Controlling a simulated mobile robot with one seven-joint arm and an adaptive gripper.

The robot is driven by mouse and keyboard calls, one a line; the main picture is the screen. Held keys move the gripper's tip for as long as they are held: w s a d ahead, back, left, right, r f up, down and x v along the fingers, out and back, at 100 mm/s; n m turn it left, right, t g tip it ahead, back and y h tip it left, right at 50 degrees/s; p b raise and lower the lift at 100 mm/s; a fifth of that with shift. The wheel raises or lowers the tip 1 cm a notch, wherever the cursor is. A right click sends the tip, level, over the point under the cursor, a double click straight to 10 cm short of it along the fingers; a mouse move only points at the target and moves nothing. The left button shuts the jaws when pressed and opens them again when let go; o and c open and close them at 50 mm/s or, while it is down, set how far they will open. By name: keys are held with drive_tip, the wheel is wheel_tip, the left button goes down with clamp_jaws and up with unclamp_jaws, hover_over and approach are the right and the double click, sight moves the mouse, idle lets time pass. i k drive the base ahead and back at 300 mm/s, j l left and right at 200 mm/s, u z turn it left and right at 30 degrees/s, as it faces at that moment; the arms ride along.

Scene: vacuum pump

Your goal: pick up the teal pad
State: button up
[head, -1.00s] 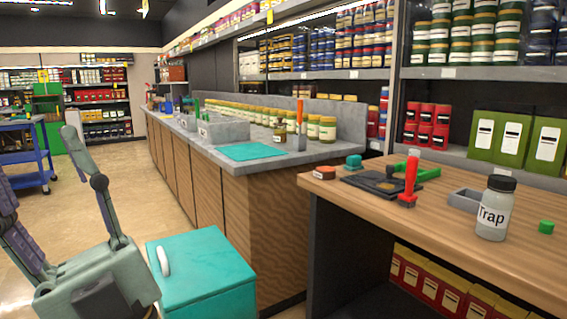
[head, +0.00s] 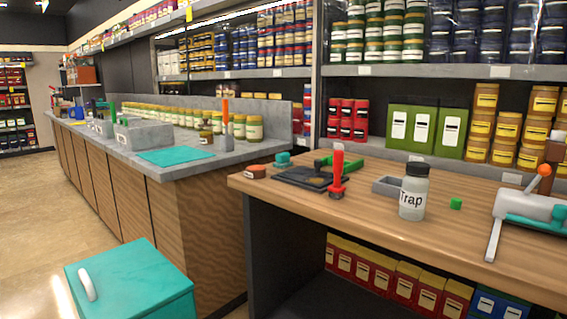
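A flat teal sheet (head: 177,156), like a mat, lies on the grey counter top near its front end. A small teal piece (head: 283,160) sits on the wooden bench near its back left edge, behind the black tray. A teal part (head: 535,220) also shows on a grey pump-like device at the right edge. I cannot tell for sure which of these is the teal pad. My gripper is not in view.
A teal box with a handle (head: 135,275) stands on the floor. Floor (head: 40,205) at left is clear.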

sight(282, 158)
drive_tip(key=i+z, duration=0.1)
drive_tip(key=i, duration=0.6)
drive_tip(key=i+z, duration=0.1)
drive_tip(key=i, duration=0.6)
drive_tip(key=i+j+z, duration=0.1)
drive_tip(key=i, duration=0.55)
drive_tip(key=j, duration=0.05)
